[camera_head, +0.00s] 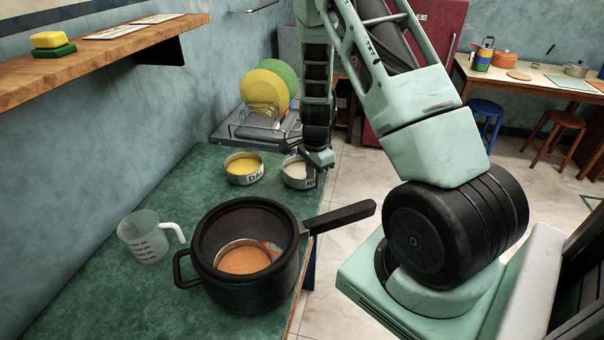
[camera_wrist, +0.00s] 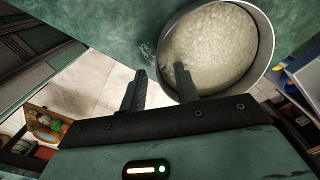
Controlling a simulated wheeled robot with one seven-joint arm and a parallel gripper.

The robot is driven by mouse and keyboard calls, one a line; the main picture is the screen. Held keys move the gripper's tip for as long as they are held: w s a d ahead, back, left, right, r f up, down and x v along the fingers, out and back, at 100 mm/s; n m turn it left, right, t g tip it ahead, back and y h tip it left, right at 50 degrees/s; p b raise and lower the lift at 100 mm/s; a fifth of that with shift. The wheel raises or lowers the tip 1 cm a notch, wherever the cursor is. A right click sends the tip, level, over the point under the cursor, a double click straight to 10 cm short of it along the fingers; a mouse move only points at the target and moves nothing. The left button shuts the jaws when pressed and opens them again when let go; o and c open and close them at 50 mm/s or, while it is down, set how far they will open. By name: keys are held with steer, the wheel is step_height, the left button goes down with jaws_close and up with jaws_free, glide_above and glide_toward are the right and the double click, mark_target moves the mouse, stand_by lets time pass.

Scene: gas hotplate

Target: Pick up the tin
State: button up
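A round metal tin with pale grains and a label starting "RI" (camera_head: 293,180) stands on the green counter. In the wrist view the tin (camera_wrist: 268,45) fills the top right, seen from above. My gripper (camera_head: 320,160) is at its right side in the head view. In the wrist view my gripper (camera_wrist: 160,72) is open, one finger overlapping the tin's near edge and the other outside it. I cannot tell whether the fingers touch the wall. A second tin, labelled "DAL" (camera_head: 244,179), with yellow contents, stands to the left.
A black pot (camera_head: 240,295) with a long handle holds a metal-rimmed container of orange contents. A measuring jug (camera_head: 146,240) stands left of it. A rack with yellow and green plates (camera_head: 264,90) is behind the tins. The counter's right edge is close to the tin.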

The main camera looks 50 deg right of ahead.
steer(key=shift+f, duration=0.2)
jaws_close()
steer(key=shift+r, duration=0.15)
